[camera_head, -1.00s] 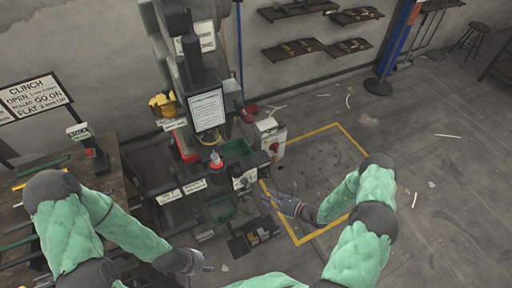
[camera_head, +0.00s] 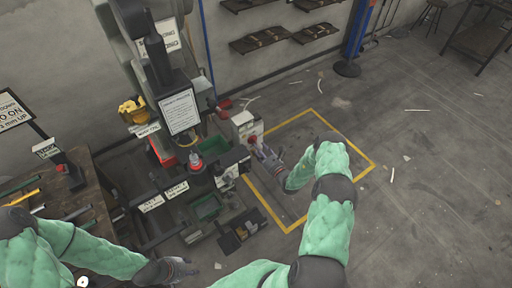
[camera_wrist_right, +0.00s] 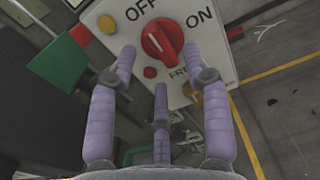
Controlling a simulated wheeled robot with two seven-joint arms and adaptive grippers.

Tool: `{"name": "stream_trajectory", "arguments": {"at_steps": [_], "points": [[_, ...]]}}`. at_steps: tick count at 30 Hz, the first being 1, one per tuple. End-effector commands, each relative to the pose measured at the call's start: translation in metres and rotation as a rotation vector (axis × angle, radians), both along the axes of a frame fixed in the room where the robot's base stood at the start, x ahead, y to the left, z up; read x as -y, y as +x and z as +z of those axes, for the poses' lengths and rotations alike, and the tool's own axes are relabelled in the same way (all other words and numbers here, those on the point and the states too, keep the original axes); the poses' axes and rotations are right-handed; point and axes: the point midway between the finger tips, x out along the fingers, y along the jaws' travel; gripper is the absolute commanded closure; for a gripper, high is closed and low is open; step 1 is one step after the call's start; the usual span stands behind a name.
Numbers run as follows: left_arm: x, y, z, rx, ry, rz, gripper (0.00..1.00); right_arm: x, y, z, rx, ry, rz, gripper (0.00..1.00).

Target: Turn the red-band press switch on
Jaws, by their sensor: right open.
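The white switch box (camera_head: 243,123) stands beside the press, its red knob (camera_head: 253,139) facing my right gripper (camera_head: 266,156). In the right wrist view the panel (camera_wrist_right: 185,75) carries OFF and ON labels and a red rotary knob (camera_wrist_right: 162,40). The knob's white mark slants up toward OFF. My right gripper (camera_wrist_right: 160,75) is open, its purple fingers spread below and to either side of the knob; the knob is not gripped, and contact with the panel cannot be told. My left gripper (camera_head: 178,271) is low at the left, small and partly unclear.
The tall grey press (camera_head: 165,75) with a sign (camera_head: 179,112) stands left of the box. Green bins (camera_head: 207,207) lie below it. A workbench (camera_head: 75,195) is at the left.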

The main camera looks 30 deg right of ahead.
Motion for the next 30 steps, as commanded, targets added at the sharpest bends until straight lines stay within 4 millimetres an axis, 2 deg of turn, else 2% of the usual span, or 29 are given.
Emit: {"name": "stream_trajectory", "arguments": {"at_steps": [6, 17, 18, 21, 23, 30], "points": [[0.000, 0.000, -0.005, 0.000, 0.000, 0.000, 0.60, -0.002, 0.022, -0.001, 0.000, -0.001, 0.001, 0.51], [0.000, 0.000, -0.005, 0.000, 0.000, 0.000, 0.60, -0.002, 0.027, 0.000, 0.000, 0.000, 0.001, 0.51], [0.000, 0.000, -0.005, 0.000, 0.000, 0.000, 0.60, -0.002, 0.027, 0.000, 0.000, 0.000, 0.001, 0.57], [0.000, 0.000, -0.005, 0.000, 0.000, 0.000, 0.60, -0.002, 0.027, 0.000, 0.000, 0.000, 0.001, 0.85], [0.000, 0.000, -0.005, 0.000, 0.000, 0.000, 0.60, -0.002, 0.027, 0.000, 0.000, 0.000, 0.001, 1.00], [0.000, 0.000, -0.005, 0.000, 0.000, 0.000, 0.60, -0.002, 0.027, 0.000, 0.000, 0.006, 0.001, 1.00]]}}
